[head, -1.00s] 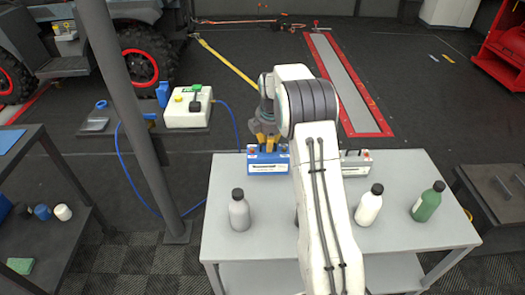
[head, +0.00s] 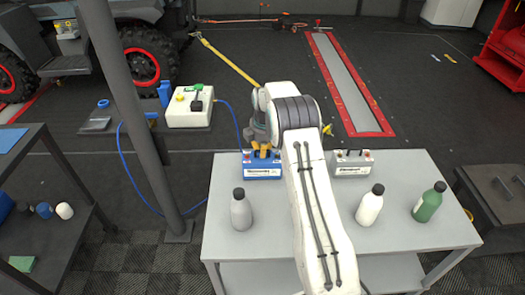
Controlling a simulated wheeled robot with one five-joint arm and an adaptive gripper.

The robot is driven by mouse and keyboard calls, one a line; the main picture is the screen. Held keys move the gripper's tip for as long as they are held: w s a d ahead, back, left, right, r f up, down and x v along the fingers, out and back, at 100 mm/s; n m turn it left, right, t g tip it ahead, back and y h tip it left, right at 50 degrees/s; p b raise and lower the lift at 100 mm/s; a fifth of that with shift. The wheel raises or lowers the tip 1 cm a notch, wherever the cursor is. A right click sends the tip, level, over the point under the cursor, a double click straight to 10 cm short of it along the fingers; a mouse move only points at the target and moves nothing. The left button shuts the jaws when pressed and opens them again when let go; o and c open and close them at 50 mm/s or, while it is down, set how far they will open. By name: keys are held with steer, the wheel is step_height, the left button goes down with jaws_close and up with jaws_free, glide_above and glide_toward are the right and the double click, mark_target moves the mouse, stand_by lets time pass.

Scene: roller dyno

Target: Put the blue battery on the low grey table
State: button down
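The blue battery (head: 263,172) shows in the head view at the back left of a light grey table (head: 300,220). My gripper (head: 264,150) is over the battery's top, with its yellow fingertips against it. The fingers look closed on the battery, though my wrist partly hides them. I cannot tell whether the battery's underside touches the tabletop or is slightly above it. The light grey table has a lower shelf.
A grey battery (head: 352,163) stands right of my arm. A grey bottle (head: 240,210), a white bottle (head: 369,206) and a green bottle (head: 429,203) stand on the table. A dark post (head: 150,150) and a dark shelf unit (head: 40,190) are to the left.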

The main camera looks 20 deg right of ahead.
steer(key=shift+f, duration=0.25)
steer(key=c, duration=1.3)
jaws_free()
